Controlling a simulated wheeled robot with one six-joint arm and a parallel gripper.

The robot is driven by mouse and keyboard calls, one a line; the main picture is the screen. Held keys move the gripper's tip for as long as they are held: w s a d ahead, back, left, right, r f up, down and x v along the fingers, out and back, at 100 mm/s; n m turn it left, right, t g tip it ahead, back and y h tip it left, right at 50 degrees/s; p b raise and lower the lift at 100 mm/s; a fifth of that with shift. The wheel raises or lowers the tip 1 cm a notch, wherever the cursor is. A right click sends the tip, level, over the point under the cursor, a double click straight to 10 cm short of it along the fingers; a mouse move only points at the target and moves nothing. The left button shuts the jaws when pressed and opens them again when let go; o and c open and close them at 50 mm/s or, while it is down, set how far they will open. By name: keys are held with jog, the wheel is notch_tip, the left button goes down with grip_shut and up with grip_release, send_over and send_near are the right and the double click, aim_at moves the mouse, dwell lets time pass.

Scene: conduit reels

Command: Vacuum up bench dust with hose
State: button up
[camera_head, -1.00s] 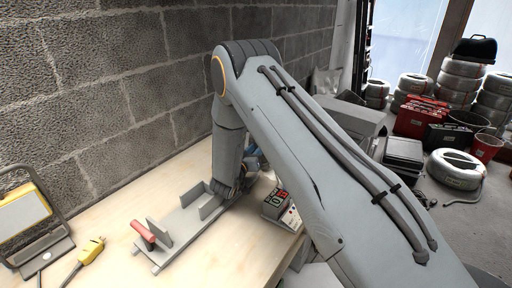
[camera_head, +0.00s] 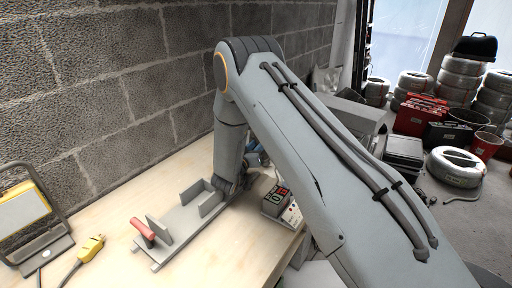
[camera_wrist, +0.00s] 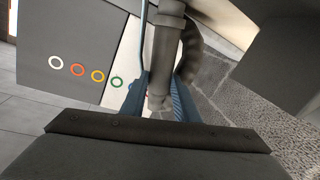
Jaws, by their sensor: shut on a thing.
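My gripper (camera_wrist: 161,88) has two blue fingers, one on each side of a grey tubular hose end (camera_wrist: 165,50), and is shut on it. A dark, ribbed, bent length of hose (camera_wrist: 192,48) shows beside it in the wrist view. In the head view my arm hides most of the gripper; only a little blue shows behind the wrist, over the far part of the bench (camera_head: 115,225). The bench top is pale wood. I cannot make out bench dust clearly in either view.
A grey clamp fixture with a red handle (camera_head: 143,229), a yellow plug (camera_head: 91,247), a work lamp (camera_head: 25,212) and a button box (camera_head: 277,200) sit on the bench. A block wall (camera_head: 90,90) runs behind. Conduit reels (camera_head: 456,167) stand on the floor at right.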

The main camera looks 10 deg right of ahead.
jog(key=shift+b+x, duration=0.75)
jog(key=shift+x, duration=1.1)
jog(key=shift+s+d+r, duration=0.1)
jog(key=shift+s+d, duration=0.05)
jog(key=shift+r+p, duration=1.55)
jog(key=shift+r, duration=1.45)
